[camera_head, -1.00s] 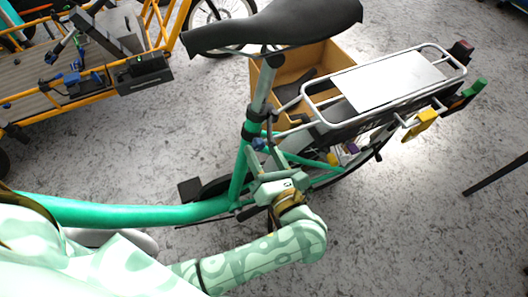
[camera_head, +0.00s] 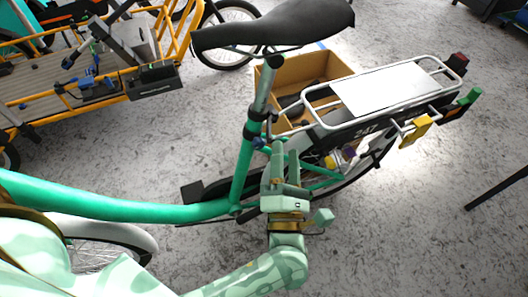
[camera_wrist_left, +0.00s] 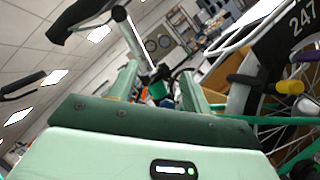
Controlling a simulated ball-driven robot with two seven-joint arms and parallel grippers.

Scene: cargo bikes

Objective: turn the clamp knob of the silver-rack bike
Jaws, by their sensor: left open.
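The silver-rack bike has a green frame (camera_head: 120,204), a black saddle (camera_head: 285,24) and a silver rear rack (camera_head: 385,88). A small blue knob (camera_head: 258,142) shows at the seat-tube clamp, under a black collar. My left gripper (camera_head: 280,156) is open, just right of the seat tube and close to the knob; contact cannot be told. In the left wrist view, the gripper's two fingers (camera_wrist_left: 158,84) stand apart, with the seat post (camera_wrist_left: 135,38) rising beyond them. The knob is not clear there. My right gripper is out of view.
A yellow block (camera_head: 414,131) hangs at the rack's side. The rear wheel shows in the left wrist view (camera_wrist_left: 288,102). A yellow cargo bike (camera_head: 90,100) stands at the upper left.

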